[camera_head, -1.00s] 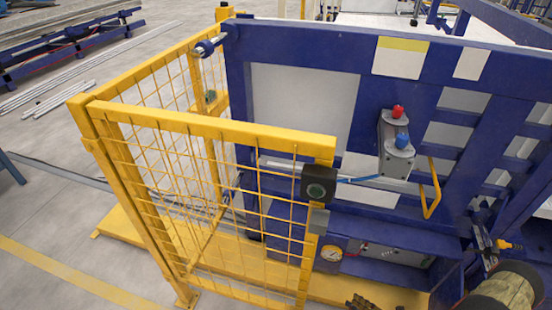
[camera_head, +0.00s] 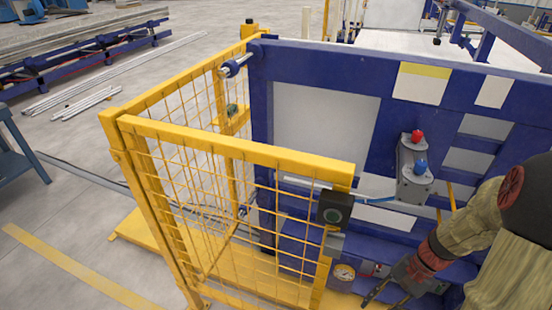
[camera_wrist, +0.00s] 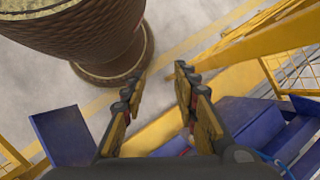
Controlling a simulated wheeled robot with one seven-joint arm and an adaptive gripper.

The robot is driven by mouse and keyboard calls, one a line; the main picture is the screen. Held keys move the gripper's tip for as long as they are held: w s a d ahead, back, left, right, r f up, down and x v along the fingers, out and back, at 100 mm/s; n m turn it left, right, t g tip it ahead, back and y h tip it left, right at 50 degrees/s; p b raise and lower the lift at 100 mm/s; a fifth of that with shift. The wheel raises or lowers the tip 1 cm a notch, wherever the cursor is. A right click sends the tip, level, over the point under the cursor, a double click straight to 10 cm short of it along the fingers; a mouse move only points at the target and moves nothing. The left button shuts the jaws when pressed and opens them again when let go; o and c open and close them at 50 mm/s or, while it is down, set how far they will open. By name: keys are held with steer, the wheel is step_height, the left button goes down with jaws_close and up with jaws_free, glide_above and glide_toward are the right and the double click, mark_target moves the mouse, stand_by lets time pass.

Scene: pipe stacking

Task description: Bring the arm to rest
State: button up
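My arm (camera_head: 455,235) reaches into the head view from the right. My gripper (camera_head: 385,303) is at the bottom, low in front of the blue machine frame (camera_head: 320,62). In the wrist view my gripper (camera_wrist: 158,84) shows two fingers spread apart with a clear gap. The gap is empty, with floor and yellow base plate beyond it. I see no pipe in my gripper.
A yellow mesh guard (camera_head: 235,155) stands left of my arm, with a dark button box (camera_head: 335,210) on its edge. A gauge (camera_head: 343,273) sits low.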

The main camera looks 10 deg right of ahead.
steer(key=a+r+n+t+h+p, duration=0.1)
steer(key=a+r+n, duration=0.5)
steer(key=r, duration=0.8)
steer(key=a+r+n+t+h+p, duration=0.2)
steer(key=a+r+n+t+h, duration=0.2)
steer(key=a+r, duration=0.4)
step_height(320, 180, up, 7)
steer(key=shift+s+f+n+t+h, duration=0.1)
steer(key=shift+s+n+t+h, duration=0.25)
steer(key=shift+n+t, duration=0.55)
